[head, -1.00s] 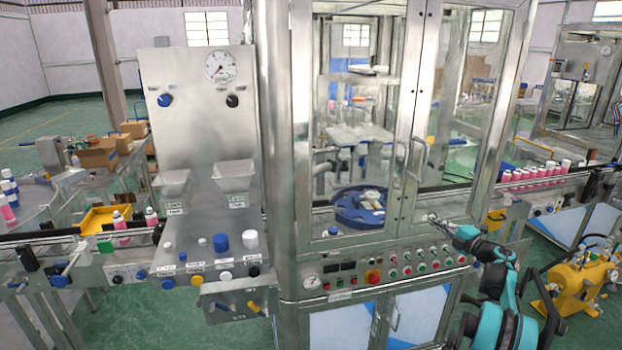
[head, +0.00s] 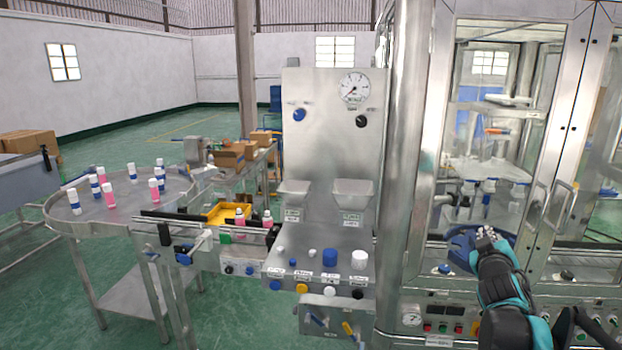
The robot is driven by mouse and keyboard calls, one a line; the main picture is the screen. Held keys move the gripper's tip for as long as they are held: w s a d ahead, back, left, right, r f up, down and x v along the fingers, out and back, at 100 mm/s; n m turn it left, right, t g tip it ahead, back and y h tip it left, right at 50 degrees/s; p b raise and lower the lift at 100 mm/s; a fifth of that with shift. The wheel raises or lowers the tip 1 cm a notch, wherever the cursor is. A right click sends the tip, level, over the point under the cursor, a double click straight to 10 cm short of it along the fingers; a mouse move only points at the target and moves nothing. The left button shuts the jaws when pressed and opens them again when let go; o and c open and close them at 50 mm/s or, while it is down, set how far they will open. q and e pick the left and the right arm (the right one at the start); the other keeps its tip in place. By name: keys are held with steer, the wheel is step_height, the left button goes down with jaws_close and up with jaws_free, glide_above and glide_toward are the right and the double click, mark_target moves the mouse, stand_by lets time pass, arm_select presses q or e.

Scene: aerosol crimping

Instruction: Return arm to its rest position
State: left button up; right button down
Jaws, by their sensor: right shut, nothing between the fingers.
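My right arm reaches up from the lower right of the head view, teal and black. Its gripper (head: 488,238) is shut and empty. In the picture it overlaps the lower part of the crimping machine's glass door (head: 490,140) and the blue round part (head: 458,246) behind the glass. I cannot tell how far the gripper is from the door. My left gripper is not in view.
A steel panel with a gauge (head: 354,89) and two hoppers stands left of the machine. A round table (head: 130,212) with several bottles stands at the left. A yellow tray (head: 225,212) sits by the conveyor. Green floor is free at the lower left.

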steer(key=s+a+f+m+g+y, duration=0.1)
steer(key=s+a+f+g+y, duration=0.6)
steer(key=s+a+f, duration=1.9)
steer(key=s+a+y, duration=0.1)
steer(key=a, duration=0.2)
steer(key=shift+a+m+g, duration=0.3)
steer(key=shift+m+g, duration=0.1)
steer(key=shift+w, duration=0.1)
